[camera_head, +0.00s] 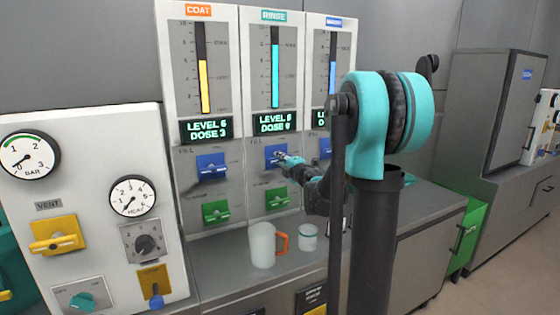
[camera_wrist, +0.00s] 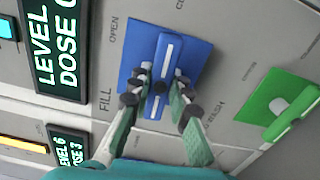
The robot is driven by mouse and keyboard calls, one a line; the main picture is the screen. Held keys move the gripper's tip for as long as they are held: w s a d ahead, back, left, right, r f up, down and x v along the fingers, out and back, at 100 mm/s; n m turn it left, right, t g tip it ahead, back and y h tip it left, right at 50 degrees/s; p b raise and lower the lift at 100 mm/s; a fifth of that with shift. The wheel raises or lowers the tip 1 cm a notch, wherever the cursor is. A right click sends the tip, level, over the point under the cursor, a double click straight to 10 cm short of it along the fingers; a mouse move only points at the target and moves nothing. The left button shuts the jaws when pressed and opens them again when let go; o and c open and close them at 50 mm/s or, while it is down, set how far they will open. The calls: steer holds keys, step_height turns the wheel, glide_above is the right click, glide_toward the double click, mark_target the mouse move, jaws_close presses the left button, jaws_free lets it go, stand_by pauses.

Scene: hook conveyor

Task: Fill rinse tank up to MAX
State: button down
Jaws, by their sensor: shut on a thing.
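The RINSE gauge (camera_head: 275,75) has a cyan column reaching close to its upper mark; the mark's small lettering is hard to read. Its green display (camera_head: 274,123) shows LEVEL and DOSE lines, with digits not clear. The blue FILL handle (camera_wrist: 169,55) is on a blue plate (camera_wrist: 190,55) below that display, and it lies roughly sideways across the panel. My gripper (camera_wrist: 155,76) is shut on this handle, with one finger on each side. In the head view my gripper (camera_head: 284,160) covers part of the blue plate (camera_head: 270,150). A green handle (camera_head: 277,198) sits below.
The COAT column (camera_head: 201,75) stands left, with its own blue (camera_head: 211,166) and green handles. A third column (camera_head: 332,70) is partly behind my arm. A frosted jug (camera_head: 262,245) with an orange handle and a small white cup (camera_head: 308,238) stand on the counter below.

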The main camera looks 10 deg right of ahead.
stand_by(0.3)
steer(key=c, duration=1.4)
jaws_free()
steer(key=shift+s+d, duration=0.1)
steer(key=shift+s, duration=0.05)
steer(key=v, duration=1.1)
steer(key=shift+s, duration=0.35)
steer(key=shift+d, duration=0.1)
